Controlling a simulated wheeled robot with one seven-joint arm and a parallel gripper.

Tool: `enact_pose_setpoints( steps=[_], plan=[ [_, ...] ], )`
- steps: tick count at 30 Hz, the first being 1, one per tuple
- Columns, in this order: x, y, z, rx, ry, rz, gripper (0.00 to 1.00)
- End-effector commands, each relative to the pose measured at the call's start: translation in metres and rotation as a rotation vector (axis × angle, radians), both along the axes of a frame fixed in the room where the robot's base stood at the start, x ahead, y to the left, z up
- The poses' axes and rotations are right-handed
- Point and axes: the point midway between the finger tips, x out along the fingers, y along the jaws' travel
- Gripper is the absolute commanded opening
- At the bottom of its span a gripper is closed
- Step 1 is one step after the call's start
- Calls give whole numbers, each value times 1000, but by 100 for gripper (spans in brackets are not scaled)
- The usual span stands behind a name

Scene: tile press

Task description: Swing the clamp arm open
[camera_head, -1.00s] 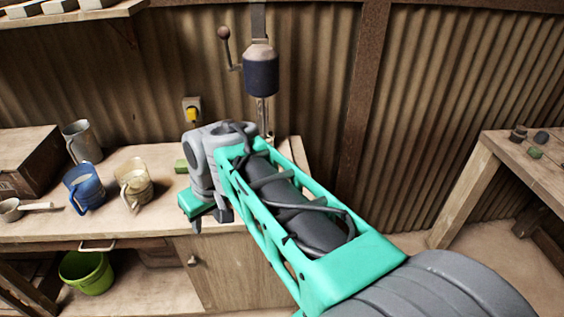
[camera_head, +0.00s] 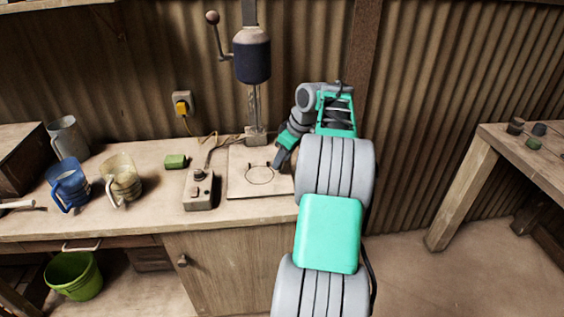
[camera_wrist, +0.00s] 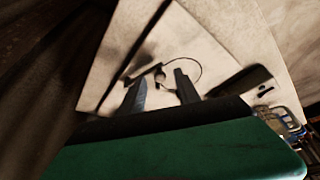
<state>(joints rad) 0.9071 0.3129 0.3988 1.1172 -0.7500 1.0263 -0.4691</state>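The pale square press plate (camera_head: 243,188) bears a thin dark circle (camera_head: 259,182). A small dark piece at the circle's back edge (camera_head: 267,164) may be the clamp arm, but it is too small to be sure. In the wrist view a short dark bar with a curved end (camera_wrist: 157,73) lies over the plate (camera_wrist: 190,35), by the circle's edge. My gripper (camera_head: 276,163) points down at the plate's right back part, close to this piece. In the wrist view my two fingers (camera_wrist: 160,82) stand apart, with the bar's end seen between them; I cannot tell whether they touch it.
The dark blue press head (camera_head: 252,58) with its knobbed lever (camera_head: 213,19) hangs behind the plate. The bench front is clear.

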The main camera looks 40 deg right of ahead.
Motion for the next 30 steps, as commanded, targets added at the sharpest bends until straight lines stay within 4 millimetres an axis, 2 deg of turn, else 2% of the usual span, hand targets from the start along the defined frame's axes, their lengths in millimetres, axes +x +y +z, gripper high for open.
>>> enact_pose_setpoints(
  steps=[9,23,30],
  plan=[
    [2,1,-5,-1,1,0,38],
    [2,1,-4,-1,0,0,1],
    [2,1,-4,-1,0,0,0]
  ],
)
